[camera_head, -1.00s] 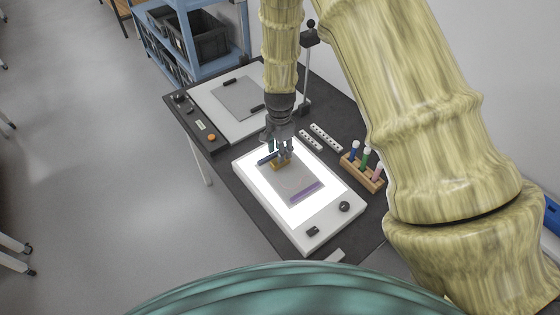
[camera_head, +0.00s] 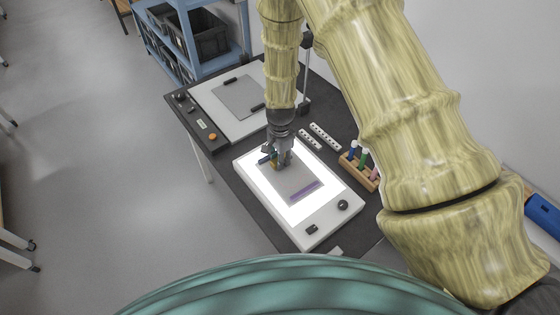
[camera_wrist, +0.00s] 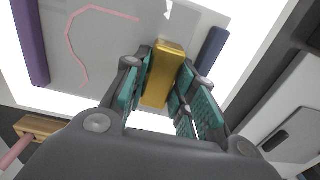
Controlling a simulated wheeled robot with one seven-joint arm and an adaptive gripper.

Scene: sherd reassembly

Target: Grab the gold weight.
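The gold weight (camera_wrist: 163,75) is an upright-looking yellow block between my gripper's teal-padded fingers in the wrist view. In the head view a little of the gold weight (camera_head: 275,165) shows below my gripper (camera_head: 278,158), over the far part of the lit panel. In the wrist view my gripper (camera_wrist: 163,85) has fingers close along both sides of the weight. I cannot tell whether the pads press on it or leave a small gap.
The white light panel (camera_head: 317,232) carries a grey sheet and a purple bar (camera_head: 305,190). A dark blue bar (camera_wrist: 211,50) lies close beside the fingers. A wooden rack (camera_head: 352,164) with coloured tubes stands to the right. A white board (camera_head: 215,112) lies behind.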

